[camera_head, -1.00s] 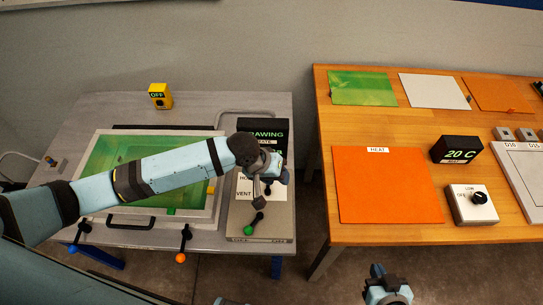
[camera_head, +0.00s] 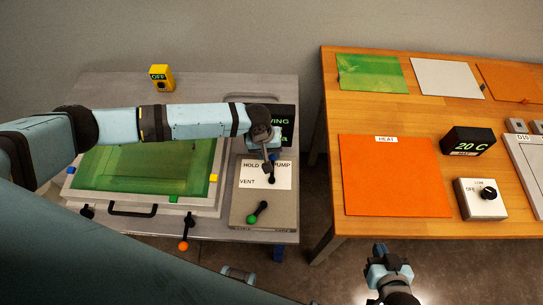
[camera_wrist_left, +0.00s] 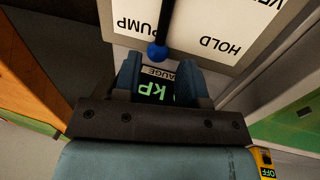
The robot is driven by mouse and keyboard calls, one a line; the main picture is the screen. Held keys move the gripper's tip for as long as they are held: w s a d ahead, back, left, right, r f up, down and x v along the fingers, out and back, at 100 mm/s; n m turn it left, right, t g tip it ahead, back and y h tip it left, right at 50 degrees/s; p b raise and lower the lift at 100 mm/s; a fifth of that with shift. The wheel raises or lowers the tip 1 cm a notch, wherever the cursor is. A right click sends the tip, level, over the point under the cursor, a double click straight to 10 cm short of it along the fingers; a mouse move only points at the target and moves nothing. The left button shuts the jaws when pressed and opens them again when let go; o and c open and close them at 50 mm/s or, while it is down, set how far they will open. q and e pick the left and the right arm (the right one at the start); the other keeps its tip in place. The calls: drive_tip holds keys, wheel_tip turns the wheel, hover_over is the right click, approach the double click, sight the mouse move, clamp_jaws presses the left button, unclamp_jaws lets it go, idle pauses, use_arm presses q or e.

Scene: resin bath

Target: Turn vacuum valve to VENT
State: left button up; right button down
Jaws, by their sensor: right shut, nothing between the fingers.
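The vacuum valve is a black lever with a blue ball knob on a white label plate (camera_head: 257,184) marked HOLD, PUMP and VENT. Its blue knob (camera_wrist_left: 157,52) shows in the left wrist view near the word PUMP, between PUMP and HOLD. In the head view the lever (camera_head: 271,178) points away from me, its knob end beside my left gripper. My left gripper (camera_head: 270,158) is open; in the left wrist view its fingers (camera_wrist_left: 160,75) are apart with the knob just beyond their tips. Contact cannot be told. My right gripper (camera_head: 380,250) is shut and empty, low in front.
A green-knobbed lever (camera_head: 257,212) sits below the plate. The gauge box (camera_head: 283,112) stands behind, partly hidden by my left arm. The green bath (camera_head: 145,170) lies left. An orange heat mat (camera_head: 393,178) lies on the wooden table to the right, across a gap.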

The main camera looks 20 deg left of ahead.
sight(272, 160)
use_arm(q)
drive_tip(key=shift+w+d+f, duration=0.1)
drive_tip(key=shift+d+f, duration=0.1)
drive_tip(key=shift+f, duration=0.7)
drive_tip(key=shift+d+f, duration=0.15)
drive_tip(key=shift+f, duration=0.75)
clamp_jaws()
